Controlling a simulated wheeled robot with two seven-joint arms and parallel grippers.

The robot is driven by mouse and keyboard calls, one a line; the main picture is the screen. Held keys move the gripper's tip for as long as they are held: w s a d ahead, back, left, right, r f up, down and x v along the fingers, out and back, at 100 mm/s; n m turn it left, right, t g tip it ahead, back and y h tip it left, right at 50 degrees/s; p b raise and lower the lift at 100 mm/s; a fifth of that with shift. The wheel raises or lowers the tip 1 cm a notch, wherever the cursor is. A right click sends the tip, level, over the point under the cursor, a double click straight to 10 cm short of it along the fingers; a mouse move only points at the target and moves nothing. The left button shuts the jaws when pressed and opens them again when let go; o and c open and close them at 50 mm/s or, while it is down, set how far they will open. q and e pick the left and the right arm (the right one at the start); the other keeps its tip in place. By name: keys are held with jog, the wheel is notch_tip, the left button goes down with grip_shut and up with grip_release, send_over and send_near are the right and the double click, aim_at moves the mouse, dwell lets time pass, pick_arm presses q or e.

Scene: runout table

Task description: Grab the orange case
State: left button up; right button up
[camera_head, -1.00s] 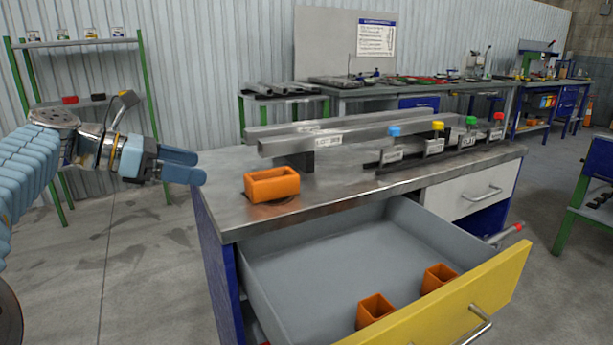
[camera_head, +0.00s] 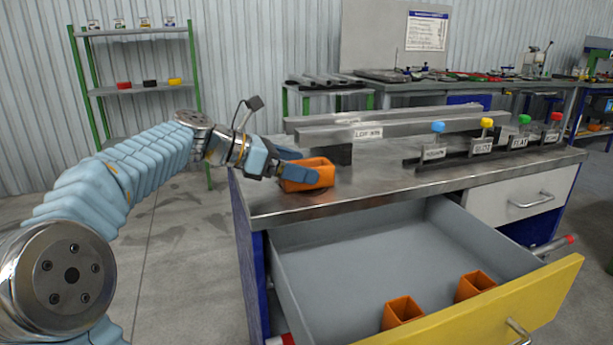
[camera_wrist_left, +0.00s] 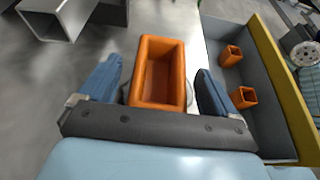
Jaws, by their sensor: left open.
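The orange case (camera_head: 308,176) is an open-topped box upright on the metal worktop near its left front corner. In the left wrist view the case (camera_wrist_left: 160,72) lies between the two blue fingers. My left gripper (camera_head: 294,169) is open, with one finger on each side of the case and gaps visible beside it in the left wrist view (camera_wrist_left: 158,88). In the head view the fingers cover part of the case's left end. My right gripper is not in view.
An open drawer (camera_head: 365,255) below the worktop holds two smaller orange boxes (camera_head: 402,312) (camera_head: 474,286). A steel beam (camera_head: 400,129) lies behind the case. Stands with coloured tops (camera_head: 437,128) line the right of the worktop (camera_head: 400,187).

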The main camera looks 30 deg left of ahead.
pick_arm(q)
jog(key=shift+w+d+f, duration=0.2)
jog(key=shift+w+d, duration=0.15)
jog(key=shift+w, duration=0.1)
jog(key=c, duration=1.1)
jog(key=shift+r, duration=0.1)
